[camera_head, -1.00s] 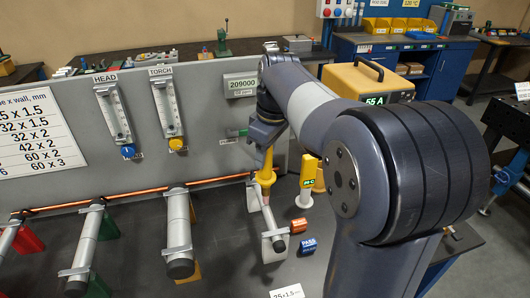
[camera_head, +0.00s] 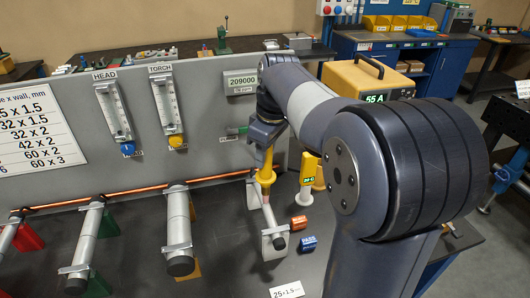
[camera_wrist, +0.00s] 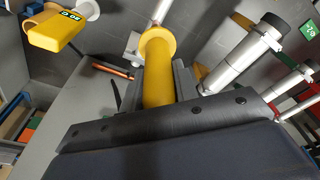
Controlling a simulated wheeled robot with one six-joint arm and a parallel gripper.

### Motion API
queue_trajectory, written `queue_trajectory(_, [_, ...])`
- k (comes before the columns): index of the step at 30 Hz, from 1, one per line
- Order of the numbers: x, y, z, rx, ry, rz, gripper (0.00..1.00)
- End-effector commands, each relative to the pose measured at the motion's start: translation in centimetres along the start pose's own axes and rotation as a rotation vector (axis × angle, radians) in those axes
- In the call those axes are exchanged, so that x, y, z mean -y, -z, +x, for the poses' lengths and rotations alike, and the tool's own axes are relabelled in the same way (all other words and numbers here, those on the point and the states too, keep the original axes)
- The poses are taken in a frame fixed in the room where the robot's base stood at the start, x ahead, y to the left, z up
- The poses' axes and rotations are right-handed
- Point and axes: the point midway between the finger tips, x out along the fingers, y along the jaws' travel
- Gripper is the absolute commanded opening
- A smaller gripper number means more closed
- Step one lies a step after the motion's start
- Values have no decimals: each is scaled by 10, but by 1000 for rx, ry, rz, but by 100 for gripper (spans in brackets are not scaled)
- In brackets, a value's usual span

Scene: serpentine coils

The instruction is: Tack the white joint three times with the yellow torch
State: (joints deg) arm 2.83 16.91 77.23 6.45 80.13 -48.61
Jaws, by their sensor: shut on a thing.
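My gripper (camera_head: 264,146) is shut on the yellow torch (camera_head: 266,172) and holds it upright, nozzle down. The torch also shows between the fingers in the wrist view (camera_wrist: 158,75). The white joint is a short grey tube (camera_head: 269,218) on white supports (camera_head: 273,241), at the right end of the row of tubes. The torch's flared lower end is over the rear part of this tube. I cannot tell whether its tip touches the tube, and no tack marks can be made out.
Several other tubes, with one (camera_head: 180,235) nearest, lie to the left. A grey panel (camera_head: 215,110) with two flow gauges rises behind.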

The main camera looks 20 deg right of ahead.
Motion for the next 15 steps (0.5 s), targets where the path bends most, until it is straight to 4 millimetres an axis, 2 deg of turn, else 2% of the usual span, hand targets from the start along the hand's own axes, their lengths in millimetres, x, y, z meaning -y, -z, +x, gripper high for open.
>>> queue_trajectory(15, [0,0,4,-1,0,0,0])
